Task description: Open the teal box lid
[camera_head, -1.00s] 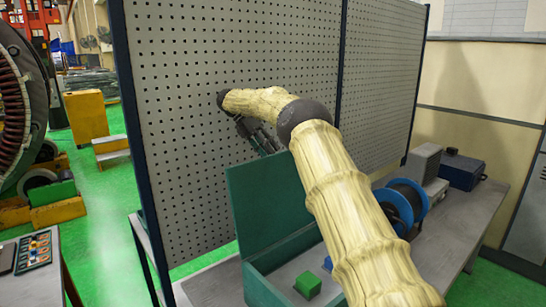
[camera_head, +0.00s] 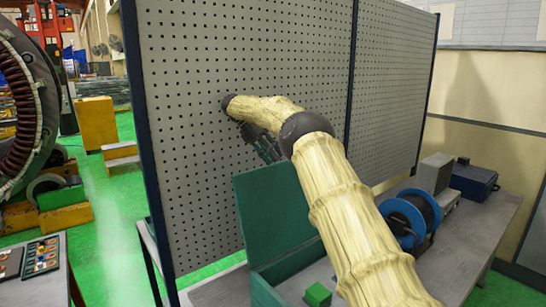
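The teal box (camera_head: 262,290) stands on the grey workbench with its lid (camera_head: 275,212) raised, standing roughly upright with a slight tilt at the back. A green cube (camera_head: 318,295) lies inside the box. My arm reaches over the box from the lower right. My gripper (camera_head: 268,152) is behind the lid's top edge, near the pegboard. Its dark fingers are partly hidden by the lid, so I cannot tell whether they touch the lid or how far apart they are.
A perforated pegboard (camera_head: 195,130) rises close behind the box and gripper. A blue cable reel (camera_head: 408,218), a grey unit (camera_head: 434,174) and a dark blue case (camera_head: 472,181) stand to the right on the workbench (camera_head: 455,250). A side table with a tray (camera_head: 41,256) is at the lower left.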

